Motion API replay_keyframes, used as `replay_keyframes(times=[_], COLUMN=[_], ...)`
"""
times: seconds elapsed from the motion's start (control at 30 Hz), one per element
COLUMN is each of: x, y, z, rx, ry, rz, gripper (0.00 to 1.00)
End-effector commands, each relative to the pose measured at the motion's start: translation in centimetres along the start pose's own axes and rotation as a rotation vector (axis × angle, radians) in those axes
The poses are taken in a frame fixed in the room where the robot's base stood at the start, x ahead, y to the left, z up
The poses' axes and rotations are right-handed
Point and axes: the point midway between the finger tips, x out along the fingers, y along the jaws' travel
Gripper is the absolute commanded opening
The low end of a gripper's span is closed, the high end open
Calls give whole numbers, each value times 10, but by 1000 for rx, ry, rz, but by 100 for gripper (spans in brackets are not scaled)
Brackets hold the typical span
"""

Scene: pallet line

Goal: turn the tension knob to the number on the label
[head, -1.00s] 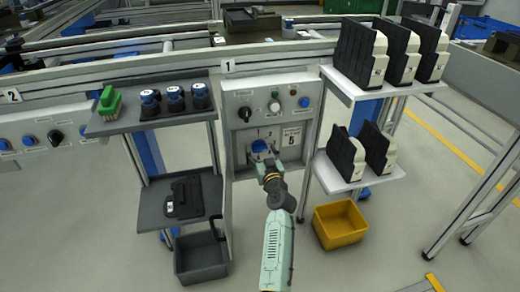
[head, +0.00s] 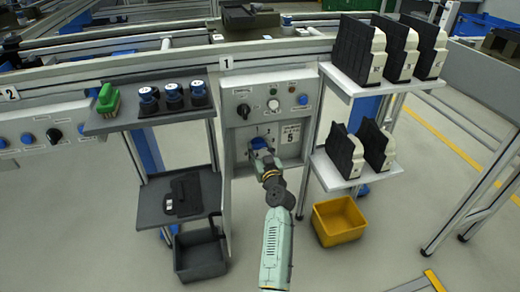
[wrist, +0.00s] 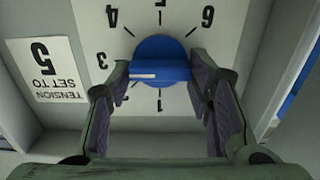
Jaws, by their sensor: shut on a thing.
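The blue tension knob (wrist: 160,58) sits on a white dial plate with printed numbers and tick marks. It also shows in the head view (head: 259,143), partly behind my gripper. In the upside-down wrist view, its white pointer mark lies at the left, toward the 3. The 4 is at upper left and the 6 at upper right. My gripper (wrist: 160,72) is shut on the knob, one finger at each side; in the head view it reaches the panel (head: 262,152). The label (wrist: 45,68) reads "TENSION SET TO 5" and hangs beside the dial (head: 289,135).
Above the dial is a control box (head: 243,95) with small knobs and a button. A grey shelf (head: 120,124) stands close at left, and a white shelf (head: 345,178) with black-and-white parts at right. A yellow bin (head: 338,220) and a dark bin (head: 200,258) are low down.

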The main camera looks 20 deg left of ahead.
Motion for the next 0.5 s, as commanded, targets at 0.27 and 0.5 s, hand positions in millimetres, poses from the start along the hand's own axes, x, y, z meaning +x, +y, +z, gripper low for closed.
replay_keyframes(times=[0.27, 0.5], x=[0, 0], y=[1, 1], z=[0, 0], rx=[52, 208], ry=[1, 2], rz=[1, 1], gripper=[19, 19])
